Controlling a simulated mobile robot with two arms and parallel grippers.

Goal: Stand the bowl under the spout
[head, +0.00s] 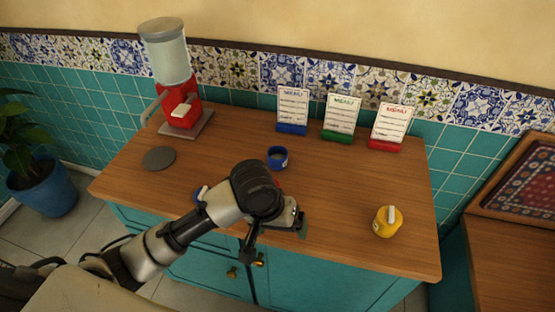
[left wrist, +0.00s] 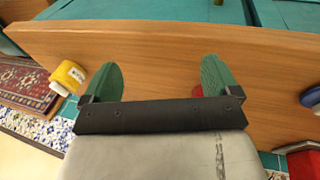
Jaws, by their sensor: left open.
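A red dispenser (head: 178,106) with a grey clear-looking tank stands at the back left of the table in the head view; a pale part juts from its front, and the spout is not clearly made out. A small blue open-topped vessel (head: 277,160), which looks like the bowl, stands upright mid-table, behind my left arm. My left gripper (head: 272,240) is over the front part of the table, nearer than the vessel and apart from it. My right gripper is not in view.
A yellow lidded pot (head: 385,223) stands at the right. A grey disc (head: 159,158) lies at the left. Three menu stands (head: 341,118) line the back. A blue item (head: 200,192) is partly hidden by my arm. A red thing (left wrist: 197,91) shows beside one fingertip.

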